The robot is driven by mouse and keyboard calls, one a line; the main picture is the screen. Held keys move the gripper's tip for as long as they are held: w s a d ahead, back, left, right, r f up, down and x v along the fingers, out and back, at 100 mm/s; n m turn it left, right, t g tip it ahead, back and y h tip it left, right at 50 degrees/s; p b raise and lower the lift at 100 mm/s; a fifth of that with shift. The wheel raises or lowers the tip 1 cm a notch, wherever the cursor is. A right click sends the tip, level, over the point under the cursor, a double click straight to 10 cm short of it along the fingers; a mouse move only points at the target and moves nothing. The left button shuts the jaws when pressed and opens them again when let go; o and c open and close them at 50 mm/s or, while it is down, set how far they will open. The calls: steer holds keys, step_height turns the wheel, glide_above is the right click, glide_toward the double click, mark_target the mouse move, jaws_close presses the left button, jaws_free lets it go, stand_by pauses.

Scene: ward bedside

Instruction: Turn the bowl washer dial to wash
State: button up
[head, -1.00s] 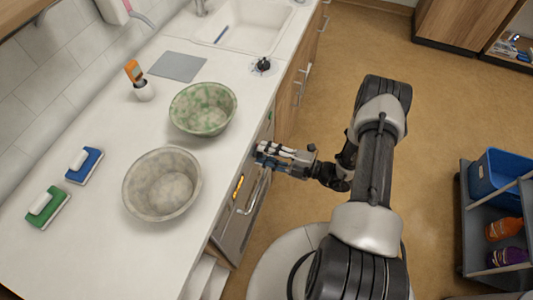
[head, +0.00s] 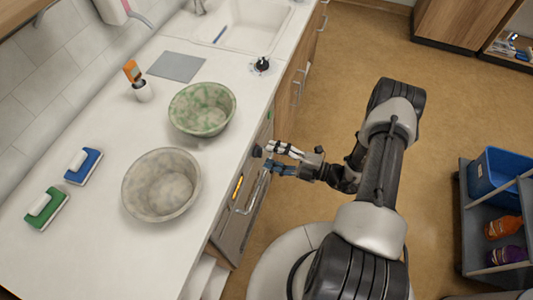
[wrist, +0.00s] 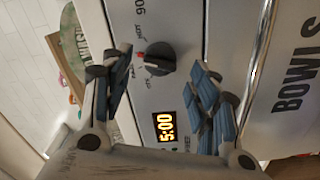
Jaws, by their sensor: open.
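The bowl washer (head: 232,222) is built into the counter front, with a grey panel, a lit display and a bar handle. Its black dial (wrist: 158,58) shows in the wrist view between my fingers; a red mark on its left edge lies near printed labels, one seeming to read HOT. The other labels are hard to read. The dial also shows in the head view as a dark knob (head: 257,151). My gripper (head: 272,157) is open and empty in front of the panel. In the wrist view its fingers (wrist: 162,72) stand either side of the dial, with no clear contact.
The display (wrist: 165,126) reads 5:00. A green-stained bowl (head: 202,109) and a greyish bowl (head: 160,184) stand on the counter (head: 105,150) above. The handle (head: 252,196) sticks out below the dial. A cart (head: 480,225) stands at right; floor between is clear.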

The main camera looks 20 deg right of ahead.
steer(key=v, duration=0.9)
steer(key=shift+r, duration=0.1)
steer(key=s+a+r+n+g+h, duration=0.2)
steer(key=a+r+n+g, duration=0.3)
steer(key=r+n, duration=0.6)
steer(key=s+a+r+n+g+h, duration=0.2)
steer(key=a+r+n+g, duration=0.2)
steer(key=r+n+g, duration=0.65)
steer(key=s+r+n+t+h, duration=0.5)
steer(key=r+n, duration=0.1)
steer(key=n, duration=0.7)
steer(key=s+r+n+t+h, duration=0.4)
steer(key=s+r+n+h, duration=0.1)
steer(key=n, duration=0.7)
steer(key=shift+s+a+r+n+t+h, duration=0.25)
steer(key=shift+r+n+t+h, duration=0.1)
steer(key=shift+r, duration=0.35)
